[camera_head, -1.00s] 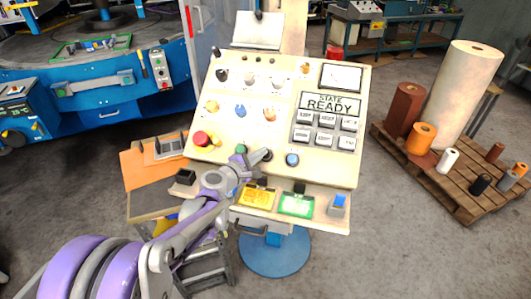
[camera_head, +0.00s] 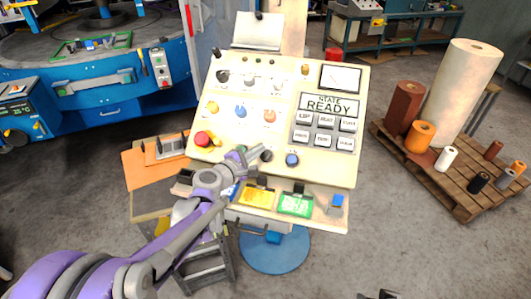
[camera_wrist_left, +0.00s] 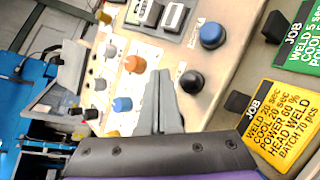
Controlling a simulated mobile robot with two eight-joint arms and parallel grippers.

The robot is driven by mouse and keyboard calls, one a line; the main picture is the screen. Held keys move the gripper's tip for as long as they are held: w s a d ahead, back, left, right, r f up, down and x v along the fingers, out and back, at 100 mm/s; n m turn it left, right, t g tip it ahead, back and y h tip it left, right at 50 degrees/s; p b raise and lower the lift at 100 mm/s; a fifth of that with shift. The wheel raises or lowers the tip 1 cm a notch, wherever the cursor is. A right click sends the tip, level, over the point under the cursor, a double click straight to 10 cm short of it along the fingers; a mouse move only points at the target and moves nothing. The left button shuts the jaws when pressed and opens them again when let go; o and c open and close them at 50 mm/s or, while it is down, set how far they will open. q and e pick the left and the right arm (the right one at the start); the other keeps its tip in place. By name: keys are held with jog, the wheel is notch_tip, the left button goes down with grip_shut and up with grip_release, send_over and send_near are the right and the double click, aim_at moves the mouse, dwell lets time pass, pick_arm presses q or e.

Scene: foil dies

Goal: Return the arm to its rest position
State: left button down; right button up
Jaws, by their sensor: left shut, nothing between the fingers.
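My left gripper (camera_head: 246,157) is in front of the lower part of the cream control panel (camera_head: 285,80). In the left wrist view its grey fingers (camera_wrist_left: 165,98) are together, with nothing between them. My purple and grey left arm reaches in from the lower left. A small dark two-pronged shape at the bottom edge of the head view may be my right gripper (camera_head: 378,295), mostly cut off.
The panel display (camera_head: 331,103) reads STATE READY. A yellow job card (camera_head: 257,197) and a green job card (camera_head: 295,204) lie on the ledge below. A red button (camera_head: 202,138) is at the panel's left. A pallet (camera_head: 455,195) with several rolls stands right. Floor between is clear.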

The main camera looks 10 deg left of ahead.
dwell(0.7)
pick_arm(q)
jog(key=s+d+f+m+g, duration=0.2)
jog(key=s+d+m+g, duration=0.1)
jog(key=s+m, duration=0.4)
jog(key=s+d+f+m+g, duration=0.25)
jog(key=s+m, duration=0.25)
jog(key=s, duration=0.5)
jog(key=s+a+f+m+g+y, duration=0.2)
jog(key=s+f+m, duration=0.1)
jog(key=s, duration=0.4)
jog(key=s+a+f+m+g+y, duration=0.1)
jog(key=s+a+f+m+y, duration=0.2)
jog(key=s+m, duration=0.2)
jog(key=s, duration=0.3)
jog(key=shift+g, duration=0.35)
